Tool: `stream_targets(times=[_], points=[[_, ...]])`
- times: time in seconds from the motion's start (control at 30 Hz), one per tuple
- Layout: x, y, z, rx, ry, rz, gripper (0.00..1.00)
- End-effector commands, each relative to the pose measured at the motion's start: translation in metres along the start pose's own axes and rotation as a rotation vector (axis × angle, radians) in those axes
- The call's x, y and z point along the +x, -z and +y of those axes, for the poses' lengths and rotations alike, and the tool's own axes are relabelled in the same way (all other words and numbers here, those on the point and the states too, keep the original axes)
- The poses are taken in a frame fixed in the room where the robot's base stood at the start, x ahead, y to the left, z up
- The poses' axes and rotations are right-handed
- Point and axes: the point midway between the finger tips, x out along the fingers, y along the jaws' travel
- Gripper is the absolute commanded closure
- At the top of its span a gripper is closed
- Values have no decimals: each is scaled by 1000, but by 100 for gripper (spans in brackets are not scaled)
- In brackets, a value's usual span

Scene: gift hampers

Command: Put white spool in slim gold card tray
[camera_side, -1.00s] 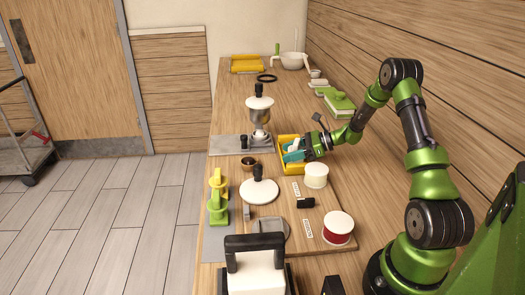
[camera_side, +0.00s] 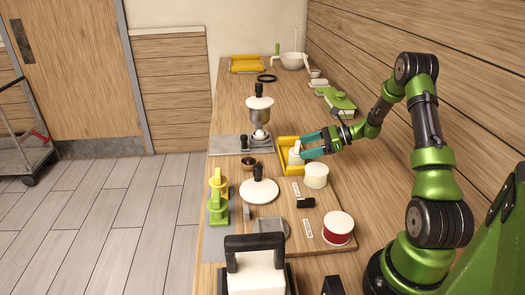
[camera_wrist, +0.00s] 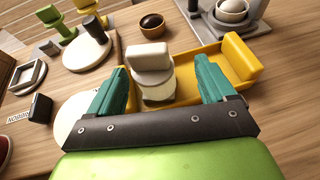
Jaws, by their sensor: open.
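The slim gold card tray (camera_side: 283,167) is a yellow tray near the middle of the worktop; it also shows in the wrist view (camera_wrist: 206,68). A small white-capped item with a pale body (camera_side: 295,154) stands in it. The white spool (camera_side: 316,178), a plain white cylinder, stands on the wooden board just in front of the tray; in the wrist view a white round top (camera_wrist: 72,115), likely this spool, is partly hidden by my gripper. My gripper (camera_side: 305,146) is open at the tray's right side. In the wrist view its teal fingers (camera_wrist: 161,72) lie either side of the white-capped item (camera_wrist: 150,58), apparently without touching it.
A red spool with a white top (camera_side: 338,229) stands nearer on the board. A white disc with a black knob (camera_side: 259,191) and a brown bowl (camera_side: 249,164) lie left of the tray.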

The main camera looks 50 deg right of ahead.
Motion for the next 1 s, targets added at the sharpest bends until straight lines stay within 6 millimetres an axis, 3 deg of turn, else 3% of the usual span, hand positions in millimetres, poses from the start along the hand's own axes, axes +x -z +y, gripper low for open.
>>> stream_targets(times=[0.1,0.3,0.43,0.53,0.67,0.8,1.0], points=[[-26,0,-1,0,4,0,17],[-54,0,0,-1,1,0,17],[-57,-7,4,-25,-15,12,17],[-46,-31,21,-119,-74,63,17],[-21,-80,70,-368,-211,184,17],[-5,-125,138,-718,-365,320,17],[-9,-163,229,-1251,-515,454,17]])
